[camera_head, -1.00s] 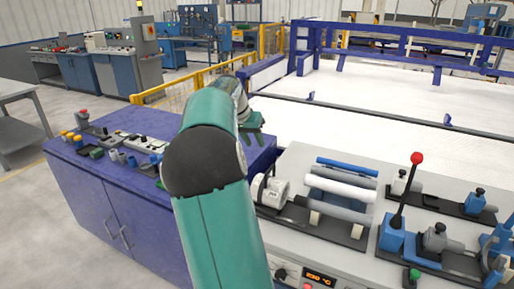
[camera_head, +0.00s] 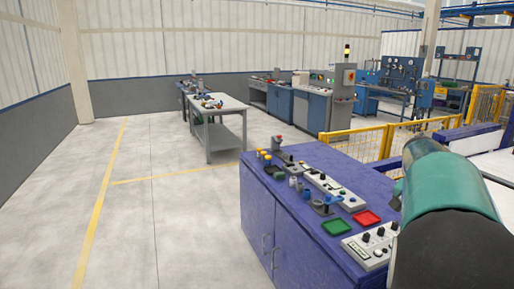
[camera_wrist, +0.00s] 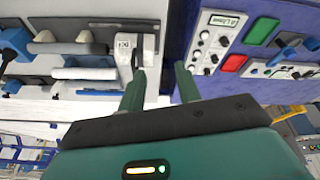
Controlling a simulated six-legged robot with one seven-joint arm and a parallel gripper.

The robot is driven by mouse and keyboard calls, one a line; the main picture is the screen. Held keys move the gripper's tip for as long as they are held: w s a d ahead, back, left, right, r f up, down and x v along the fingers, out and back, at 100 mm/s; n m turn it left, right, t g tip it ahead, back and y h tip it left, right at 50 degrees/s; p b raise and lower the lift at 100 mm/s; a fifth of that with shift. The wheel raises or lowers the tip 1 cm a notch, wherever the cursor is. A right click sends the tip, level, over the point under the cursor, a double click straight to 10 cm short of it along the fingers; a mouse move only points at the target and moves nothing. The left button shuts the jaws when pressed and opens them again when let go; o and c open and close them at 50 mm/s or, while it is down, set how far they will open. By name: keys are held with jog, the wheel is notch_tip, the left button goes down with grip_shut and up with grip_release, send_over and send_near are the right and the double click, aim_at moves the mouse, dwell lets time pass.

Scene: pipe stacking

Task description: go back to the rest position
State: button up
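My gripper (camera_wrist: 160,78) shows in the wrist view with its two green fingers apart and nothing between them. In the head view my arm is at the lower right, and the gripper itself cannot be made out there. In the wrist view the pipes lie at the upper left on the grey bench: a blue pipe (camera_wrist: 100,92), a white pipe (camera_wrist: 82,73) and a grey pipe (camera_wrist: 68,49). They are beside the fingers, apart from them. The head view does not show the pipes.
A purple cabinet (camera_head: 262,215) with buttons, a green tray (camera_head: 336,227) and a red tray (camera_head: 367,217) stands left of my arm. A grey table (camera_head: 222,104) stands farther back. Yellow railing (camera_head: 358,143) runs behind the cabinet. The floor (camera_head: 165,225) at left is clear.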

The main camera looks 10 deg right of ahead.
jog(key=s+a+r+n+t+y, duration=0.1)
jog(key=s+a+n+t, duration=0.15)
jog(key=a, duration=0.85)
jog(key=s+a+n+t+y, duration=0.1)
jog(key=a+n, duration=0.3)
jog(key=a, duration=0.7)
jog(key=s+a+f+n, duration=0.2)
jog(key=s+a, duration=0.3)
jog(key=a, duration=0.3)
jog(key=s+a+f+n+t+y, duration=0.1)
jog(key=s+a+f+n, duration=0.2)
jog(key=a, duration=0.5)
jog(key=s+n, duration=0.1)
jog(key=s, duration=0.1)
jog(key=shift+s+a+y, duration=0.25)
jog(key=shift+s+y, duration=0.05)
jog(key=shift+s, duration=0.05)
jog(key=shift+d, duration=0.15)
